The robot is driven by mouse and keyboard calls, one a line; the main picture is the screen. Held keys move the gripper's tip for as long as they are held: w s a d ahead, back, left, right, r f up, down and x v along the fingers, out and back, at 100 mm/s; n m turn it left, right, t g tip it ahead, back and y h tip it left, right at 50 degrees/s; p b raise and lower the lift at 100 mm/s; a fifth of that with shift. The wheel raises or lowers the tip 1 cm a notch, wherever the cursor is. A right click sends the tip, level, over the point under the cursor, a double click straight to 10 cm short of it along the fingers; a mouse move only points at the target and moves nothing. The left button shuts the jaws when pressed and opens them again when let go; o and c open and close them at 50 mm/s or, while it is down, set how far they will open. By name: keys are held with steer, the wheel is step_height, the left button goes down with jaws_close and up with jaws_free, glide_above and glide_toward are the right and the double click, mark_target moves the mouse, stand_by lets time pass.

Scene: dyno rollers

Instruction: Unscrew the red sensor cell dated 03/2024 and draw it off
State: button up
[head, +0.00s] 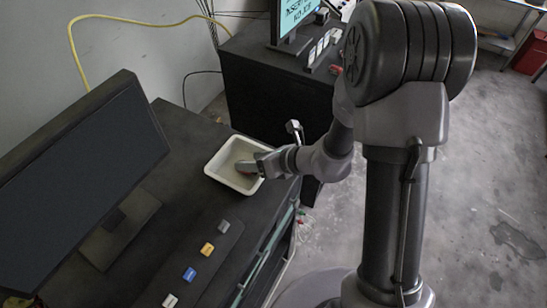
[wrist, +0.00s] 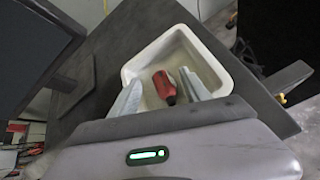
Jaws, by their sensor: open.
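A red cylindrical cell (wrist: 163,85) with a dark end lies in or just above the white tray (wrist: 223,57). In the wrist view it sits between my two finger tips with a gap on each side. My gripper (wrist: 162,78) is open and points down into the tray. In the head view my gripper (head: 248,167) reaches over the right side of the white tray (head: 212,170), and only a small bit of red shows by the fingers. No date is readable on the cell. I cannot tell whether the cell touches the tray floor.
A large dark monitor (head: 85,165) stands at the left of the black bench. Grey, yellow (head: 207,249), blue (head: 189,273) and white blocks sit in a row on a dark strip at the front. A black cabinet (head: 275,95) with a second screen (head: 297,14) stands behind.

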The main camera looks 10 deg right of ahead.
steer(key=p+v, duration=0.1)
steer(key=v, duration=1.4)
steer(key=shift+p, duration=0.35)
steer(key=shift+a, duration=0.1)
steer(key=s+a+f+n+g+h+b, duration=0.25)
steer(key=s+a+f+n+b, duration=0.45)
steer(key=n+b, duration=0.75)
steer(key=s+d+f+n+t+h+b, duration=0.1)
steer(key=s+d+f+n+h+b, duration=0.3)
steer(key=n+b, duration=0.7)
steer(key=s+d+f+b, duration=0.1)
steer(key=s+f+b, duration=0.1)
steer(key=s, duration=0.1)
steer(key=shift+s+d+f, duration=0.15)
steer(key=shift+d+f, duration=0.25)
steer(key=shift+f+n+t+b, duration=0.15)
steer(key=shift+n+t+b, duration=0.1)
steer(key=shift+b, duration=0.05)
